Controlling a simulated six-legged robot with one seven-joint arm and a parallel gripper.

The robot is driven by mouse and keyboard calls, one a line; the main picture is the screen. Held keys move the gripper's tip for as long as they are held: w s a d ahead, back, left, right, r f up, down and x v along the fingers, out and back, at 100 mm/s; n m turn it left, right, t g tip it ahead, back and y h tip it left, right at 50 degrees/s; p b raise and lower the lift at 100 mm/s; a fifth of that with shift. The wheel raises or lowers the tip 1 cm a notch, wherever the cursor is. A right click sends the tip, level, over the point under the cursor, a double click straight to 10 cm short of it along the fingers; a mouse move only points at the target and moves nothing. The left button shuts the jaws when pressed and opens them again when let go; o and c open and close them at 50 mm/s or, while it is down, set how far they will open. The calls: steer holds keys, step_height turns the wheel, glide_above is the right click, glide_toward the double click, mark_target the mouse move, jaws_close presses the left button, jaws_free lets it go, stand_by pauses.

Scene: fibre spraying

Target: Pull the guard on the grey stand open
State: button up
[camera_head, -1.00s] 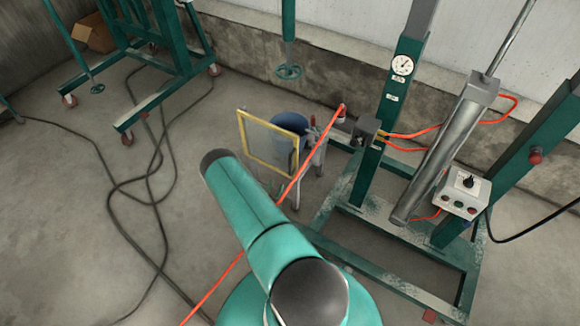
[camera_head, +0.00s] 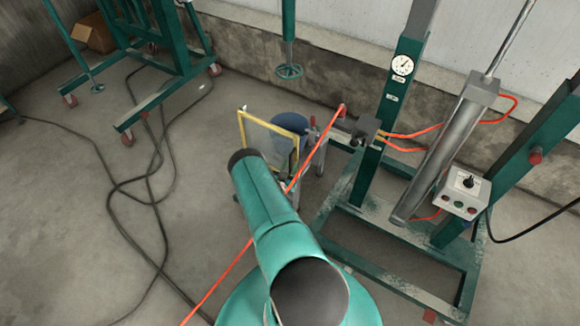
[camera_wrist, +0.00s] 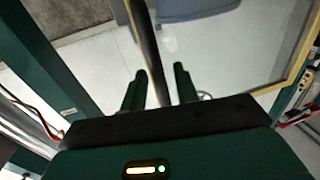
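The guard, a clear panel in a yellow frame (camera_head: 268,124), stands upright on the grey stand (camera_head: 320,158) in the head view. My arm hides the guard's lower left part and much of the stand. In the wrist view the yellow frame (camera_wrist: 303,52) runs down the right side. My gripper (camera_wrist: 160,80) has its two dark fingers apart. A dark upright bar (camera_wrist: 147,45) passes between them, with thin gaps seeming to show on both sides. I cannot tell whether this bar is the guard's handle. The gripper is hidden in the head view.
A blue bin (camera_head: 290,122) is behind the guard. An orange hose (camera_head: 323,140) crosses in front of the stand. A green frame (camera_head: 372,170) with a gauge and control box (camera_head: 462,192) stands to the right. Dark cables (camera_head: 120,190) lie on open floor at left.

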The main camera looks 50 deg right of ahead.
steer(key=shift+d, duration=0.25)
jaws_close()
